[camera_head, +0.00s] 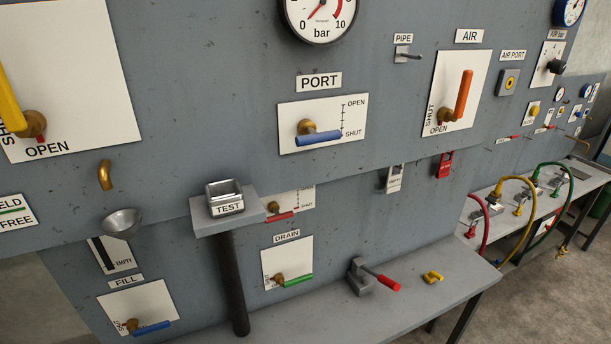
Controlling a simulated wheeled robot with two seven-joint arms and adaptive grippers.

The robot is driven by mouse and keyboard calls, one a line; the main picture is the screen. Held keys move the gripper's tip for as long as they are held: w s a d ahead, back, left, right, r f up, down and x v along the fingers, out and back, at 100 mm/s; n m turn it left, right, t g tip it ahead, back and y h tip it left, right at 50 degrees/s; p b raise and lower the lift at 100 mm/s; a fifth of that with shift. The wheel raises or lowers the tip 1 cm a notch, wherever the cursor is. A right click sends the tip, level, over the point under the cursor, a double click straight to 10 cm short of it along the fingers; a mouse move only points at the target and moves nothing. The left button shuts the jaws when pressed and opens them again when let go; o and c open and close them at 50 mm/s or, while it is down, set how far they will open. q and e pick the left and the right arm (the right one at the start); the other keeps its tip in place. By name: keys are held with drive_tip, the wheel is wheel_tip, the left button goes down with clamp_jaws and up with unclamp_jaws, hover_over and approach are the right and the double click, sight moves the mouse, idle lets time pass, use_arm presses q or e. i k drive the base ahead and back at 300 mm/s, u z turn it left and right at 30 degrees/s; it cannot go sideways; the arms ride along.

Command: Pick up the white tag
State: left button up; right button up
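The white tag (395,179) hangs upright against the grey panel, right of the middle of the head view. It has a dark top and small dark lettering that I cannot read for certain. A red tag (445,165) hangs just to its right, apart from it. Neither of my grippers shows in the head view, so I cannot see what they hold.
A grey bench (440,275) below the tags carries a red-handled clamp (372,277) and a small yellow part (432,278). A small shelf (250,212) with a TEST box (225,198) juts out at left. Valve handles stick out above, including an orange one (463,95).

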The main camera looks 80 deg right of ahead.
sight(393, 181)
drive_tip(key=u, duration=0.45)
drive_tip(key=k, duration=1.6)
drive_tip(key=z, duration=1.9)
